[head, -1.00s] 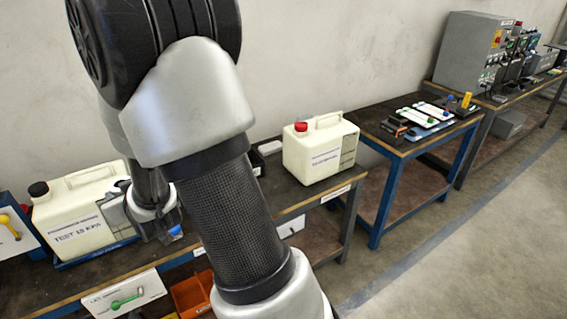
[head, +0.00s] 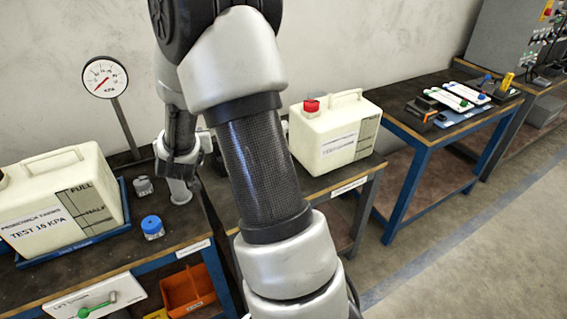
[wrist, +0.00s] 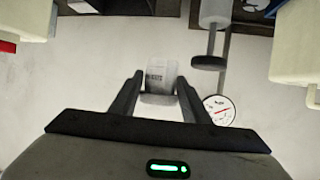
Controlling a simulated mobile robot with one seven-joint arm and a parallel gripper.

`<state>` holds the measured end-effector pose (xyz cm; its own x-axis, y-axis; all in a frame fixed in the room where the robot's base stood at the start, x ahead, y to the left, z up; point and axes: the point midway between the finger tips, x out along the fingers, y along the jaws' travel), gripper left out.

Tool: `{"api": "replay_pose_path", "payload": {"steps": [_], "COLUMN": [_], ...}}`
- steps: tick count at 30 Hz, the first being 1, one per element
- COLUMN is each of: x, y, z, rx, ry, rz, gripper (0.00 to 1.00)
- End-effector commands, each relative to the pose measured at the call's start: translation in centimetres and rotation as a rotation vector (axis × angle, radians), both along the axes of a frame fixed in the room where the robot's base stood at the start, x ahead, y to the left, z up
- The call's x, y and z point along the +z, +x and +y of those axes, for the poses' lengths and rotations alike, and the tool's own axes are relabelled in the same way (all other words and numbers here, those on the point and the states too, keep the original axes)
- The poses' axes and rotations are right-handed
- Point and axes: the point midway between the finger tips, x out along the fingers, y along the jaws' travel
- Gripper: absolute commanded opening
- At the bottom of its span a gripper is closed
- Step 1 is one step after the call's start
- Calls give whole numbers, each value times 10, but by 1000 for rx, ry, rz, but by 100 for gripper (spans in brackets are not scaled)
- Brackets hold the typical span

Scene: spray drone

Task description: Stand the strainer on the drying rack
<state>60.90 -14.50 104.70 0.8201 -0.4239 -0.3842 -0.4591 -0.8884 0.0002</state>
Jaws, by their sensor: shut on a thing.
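In the wrist view, my gripper (wrist: 159,96) is shut on a small pale grey cylinder (wrist: 160,76), apparently the strainer. It has faint dark lettering and a rounded end towards me. It stands clear of the wall behind it. In the head view my fingers and the held piece are largely hidden by my own wrist, above the bench between the two tanks. I cannot pick out the drying rack with certainty. A pale cylinder (wrist: 214,12) and a dark disc (wrist: 208,62) show near the gauge in the wrist view, to the right of the strainer.
A white tank (head: 65,200) stands in a blue tray at left. A pressure gauge (head: 105,77) rises behind the bench. A blue-capped jar (head: 152,228) and a small grey-topped jar (head: 143,186) stand nearby. A red-capped tank (head: 335,135) is at right.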

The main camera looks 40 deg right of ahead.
Motion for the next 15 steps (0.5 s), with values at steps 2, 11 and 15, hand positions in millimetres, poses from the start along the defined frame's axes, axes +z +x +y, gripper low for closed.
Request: {"api": "replay_pose_path", "payload": {"steps": [2,11,15], "x": [-48,-139,-156], "y": [-8,-64,-81], "z": [-44,-150,-167], "rx": [-149,-586,-677], "ry": [5,1,1], "rz": [2,3,2], "gripper": [17,17,17]}}
